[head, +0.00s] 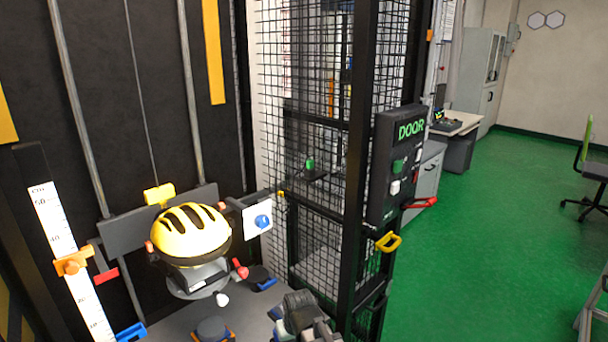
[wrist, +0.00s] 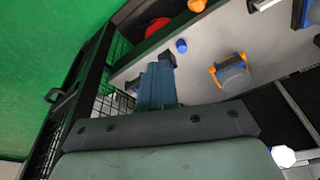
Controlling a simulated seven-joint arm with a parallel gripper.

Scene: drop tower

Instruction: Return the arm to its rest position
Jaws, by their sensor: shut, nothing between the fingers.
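My gripper (wrist: 157,84) is in the wrist view, its blue-grey fingers together and empty, over the pale deck. In the head view my arm's dark grey end shows at the bottom middle, low in front of the mesh door frame; the fingertips are not clear there. A yellow helmet (head: 190,235) with black vents sits on a dark headform at the left, apart from my arm.
A black mesh cage (head: 315,130) with a DOOR panel (head: 400,160) and a yellow handle (head: 388,241) stands close to my arm's right. A scale (head: 70,260) with an orange slider is far left. The deck (wrist: 205,70) holds an orange-and-grey fixture (wrist: 230,74) and a blue knob (wrist: 181,46). Green floor (head: 500,230) lies open at right.

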